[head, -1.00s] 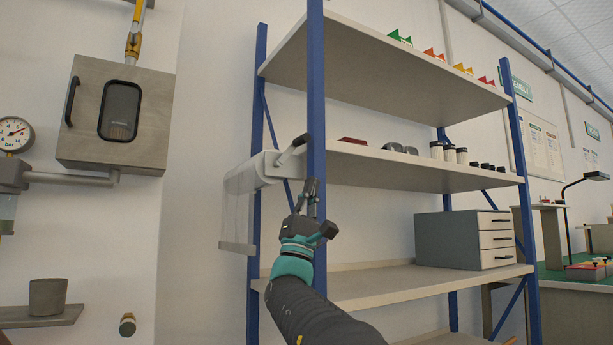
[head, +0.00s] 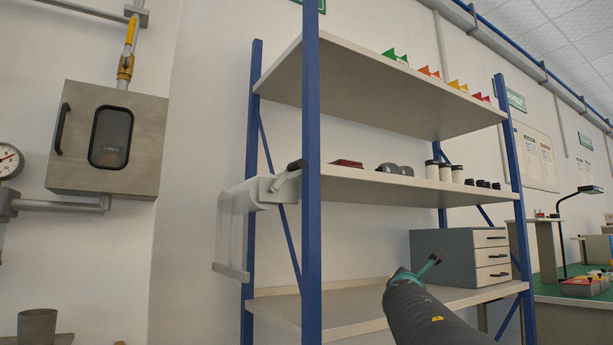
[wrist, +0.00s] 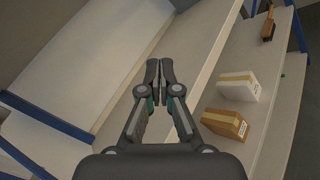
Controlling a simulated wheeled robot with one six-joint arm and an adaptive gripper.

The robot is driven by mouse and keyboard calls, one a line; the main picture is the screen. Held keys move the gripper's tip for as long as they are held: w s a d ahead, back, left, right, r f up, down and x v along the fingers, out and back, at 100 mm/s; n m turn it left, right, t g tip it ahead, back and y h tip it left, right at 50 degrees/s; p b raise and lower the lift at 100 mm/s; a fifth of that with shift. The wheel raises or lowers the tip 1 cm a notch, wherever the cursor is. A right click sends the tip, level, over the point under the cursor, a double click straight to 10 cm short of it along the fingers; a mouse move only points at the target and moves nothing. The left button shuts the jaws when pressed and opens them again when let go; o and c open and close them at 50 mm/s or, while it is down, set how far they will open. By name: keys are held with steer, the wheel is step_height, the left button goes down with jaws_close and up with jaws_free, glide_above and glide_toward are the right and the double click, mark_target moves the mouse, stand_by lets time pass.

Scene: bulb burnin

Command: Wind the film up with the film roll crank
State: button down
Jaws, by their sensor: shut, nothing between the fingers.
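The film roll (head: 252,192) is a pale cylinder mounted at the left side of the blue-framed shelf. A clear film sheet (head: 232,230) hangs from it, with a grey bar (head: 231,272) along its lower edge. The crank (head: 284,176) is at the roll's right end, by the front blue post, and its dark handle (head: 297,165) points up and right. My gripper (head: 437,257) is well right of and below the crank, apart from it, in front of the drawer unit in the picture. In the wrist view my gripper (wrist: 160,68) is shut and empty; no crank shows there.
The blue front post (head: 311,240) stands between my gripper and the crank in the head picture. A grey drawer unit (head: 455,258) sits on the lower shelf. The wrist view shows a white box (wrist: 238,86) and a brown box (wrist: 225,124) on a shelf.

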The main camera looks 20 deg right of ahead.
steer(key=w+a+n+t+y, duration=0.2)
steer(key=a+n+y, duration=0.2)
steer(key=y, duration=0.1)
steer(key=n+t+y+p, duration=0.4)
steer(key=n+t+y, duration=0.3)
steer(key=n+y, duration=1.45)
glide_toward(297, 169)
steer(key=shift+n+h, duration=0.85)
steer(key=w, duration=0.2)
steer(key=w+r, duration=0.1)
steer(key=w, duration=0.1)
steer(key=shift+a, duration=0.2)
steer(key=shift+a+r+p, duration=0.2)
steer(key=shift+r+p, duration=0.1)
steer(key=shift+r, duration=0.3)
steer(key=shift+a+r+p, duration=0.2)
steer(key=shift+r+p, duration=0.05)
steer(key=shift+r, duration=0.35)
steer(key=shift+s+a+r+p, duration=0.1)
steer(key=shift+a+r+p, duration=0.2)
steer(key=shift+r, duration=0.45)
steer(key=shift+a+r+n+g+y+b, duration=0.15)
steer(key=shift+n+g+y+b, duration=0.15)
steer(key=shift+n+g+y, duration=0.6)
